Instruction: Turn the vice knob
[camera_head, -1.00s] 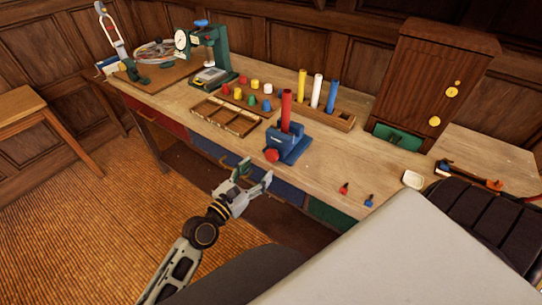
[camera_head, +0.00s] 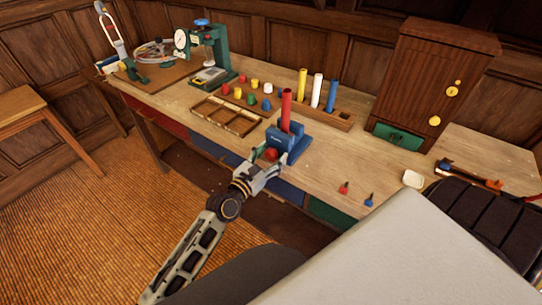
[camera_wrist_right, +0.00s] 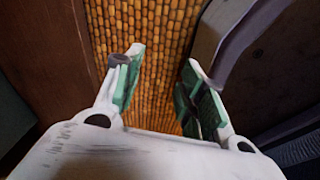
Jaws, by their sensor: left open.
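The blue vice (camera_head: 297,143) stands at the front edge of the workbench with a red cylinder (camera_head: 286,107) upright in it. Its red knob (camera_head: 271,154) faces the front left side. My left gripper (camera_head: 268,164) is open at the knob, its fingers appearing on either side of it. The fingers partly cover the knob, and I cannot tell whether they touch it. In the right wrist view my right gripper (camera_wrist_right: 163,85) is open and empty, with its green-padded fingers apart above the woven floor.
A wooden tray (camera_head: 225,116) lies left of the vice, with several coloured pegs behind it. Small red (camera_head: 344,187) and blue (camera_head: 369,199) pieces lie right. A wooden cabinet (camera_head: 432,80) stands at the back.

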